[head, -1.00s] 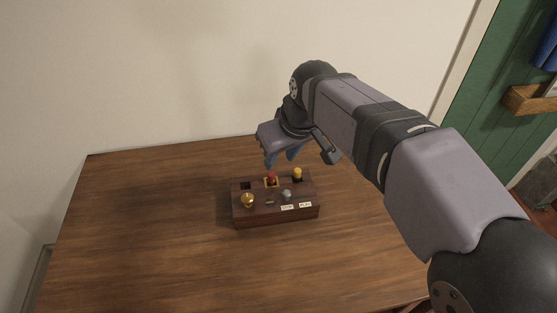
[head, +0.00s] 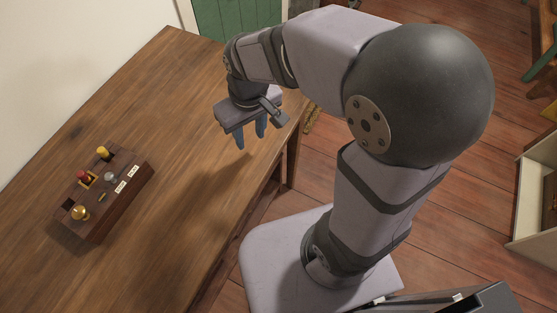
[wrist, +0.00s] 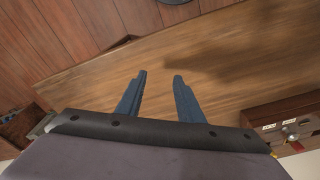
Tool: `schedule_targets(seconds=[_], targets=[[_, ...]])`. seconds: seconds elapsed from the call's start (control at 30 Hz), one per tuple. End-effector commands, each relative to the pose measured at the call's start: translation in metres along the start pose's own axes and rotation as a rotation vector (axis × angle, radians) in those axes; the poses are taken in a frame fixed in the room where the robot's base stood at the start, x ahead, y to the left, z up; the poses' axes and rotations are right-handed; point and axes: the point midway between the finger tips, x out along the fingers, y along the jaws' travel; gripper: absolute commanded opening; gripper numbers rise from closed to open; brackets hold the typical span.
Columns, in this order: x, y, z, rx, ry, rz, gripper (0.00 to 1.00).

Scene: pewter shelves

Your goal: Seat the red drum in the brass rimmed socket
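The red drum (head: 83,174) stands in the brass rimmed socket (head: 93,182) of a dark wooden block (head: 117,204) on the table. The rim shows around its base; how deep it sits is too small to tell. My gripper (head: 250,134) is above the table's right edge, well away from the block, with its blue fingers apart and nothing between them. In the wrist view my gripper (wrist: 157,85) is also open and empty.
The block also bears a yellow peg (head: 102,152), a dark empty socket (head: 68,204), a gold knob (head: 79,212), a grey knob (head: 110,177) and white labels (head: 127,178). The wooden table (head: 175,215) is clear between the block and its right edge.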

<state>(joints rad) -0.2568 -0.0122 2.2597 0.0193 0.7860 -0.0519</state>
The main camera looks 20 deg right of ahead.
Motion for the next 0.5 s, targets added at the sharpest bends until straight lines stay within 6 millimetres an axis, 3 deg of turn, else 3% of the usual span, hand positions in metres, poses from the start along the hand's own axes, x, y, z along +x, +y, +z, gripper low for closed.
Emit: schedule_targets(seconds=[0.03,0.1,0.2,0.33,0.5], targets=[[0.007,0.019,0.024,0.072,-0.023,0.008,0.34],[0.015,0.035,0.052,0.150,-0.052,0.016,0.34],[0.023,0.049,0.084,0.229,-0.081,0.023,0.34],[0.029,0.055,0.105,0.284,-0.101,0.026,0.34],[0.030,0.056,0.111,0.298,-0.106,0.027,0.34]])
